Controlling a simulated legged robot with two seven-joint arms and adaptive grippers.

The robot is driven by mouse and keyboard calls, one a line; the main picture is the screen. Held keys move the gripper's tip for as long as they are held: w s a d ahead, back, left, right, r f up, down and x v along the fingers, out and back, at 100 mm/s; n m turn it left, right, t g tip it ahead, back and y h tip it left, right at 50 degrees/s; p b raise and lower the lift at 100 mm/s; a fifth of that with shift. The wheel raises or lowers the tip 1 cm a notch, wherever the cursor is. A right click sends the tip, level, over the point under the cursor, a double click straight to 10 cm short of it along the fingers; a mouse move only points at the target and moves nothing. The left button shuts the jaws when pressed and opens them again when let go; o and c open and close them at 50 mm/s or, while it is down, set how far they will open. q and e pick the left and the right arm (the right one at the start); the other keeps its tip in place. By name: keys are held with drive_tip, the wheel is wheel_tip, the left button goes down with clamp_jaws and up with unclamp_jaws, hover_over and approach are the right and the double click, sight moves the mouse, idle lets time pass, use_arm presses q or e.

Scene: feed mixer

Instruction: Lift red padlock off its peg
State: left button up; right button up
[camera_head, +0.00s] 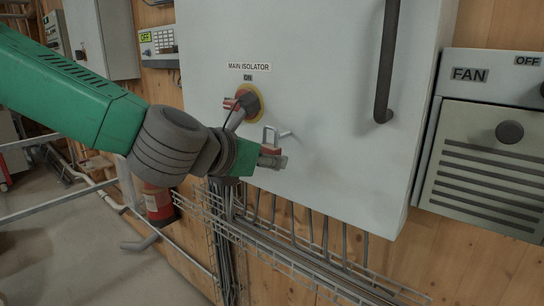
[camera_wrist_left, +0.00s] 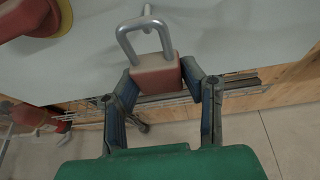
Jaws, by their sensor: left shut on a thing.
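The red padlock (camera_head: 270,150) is in front of the grey cabinet door, below and to the right of the main isolator switch (camera_head: 248,101). Its grey shackle points up. In the left wrist view the red body (camera_wrist_left: 157,74) sits between the fingers of my left gripper (camera_wrist_left: 157,80), which is shut on it. My left gripper (camera_head: 273,160) partly covers the body in the head view. The short metal peg (camera_head: 286,134) sticks out beside the shackle; it also shows at the shackle's top in the wrist view (camera_wrist_left: 147,10). I cannot tell whether the shackle still surrounds the peg. My right gripper is not in view.
The isolator's red and yellow switch is close above my left wrist. A dark vertical handle (camera_head: 387,60) is on the door's right. A wire cable tray (camera_head: 300,257) runs below the cabinet. A fan box (camera_head: 485,150) hangs at the right.

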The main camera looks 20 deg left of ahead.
use_arm(q)
drive_tip(key=shift+s+a, duration=0.3)
drive_tip(key=shift+s, duration=0.55)
drive_tip(key=shift+s+a, duration=0.25)
drive_tip(key=shift+s, duration=0.6)
drive_tip(key=shift+s+a, duration=0.3)
drive_tip(key=shift+s, duration=0.55)
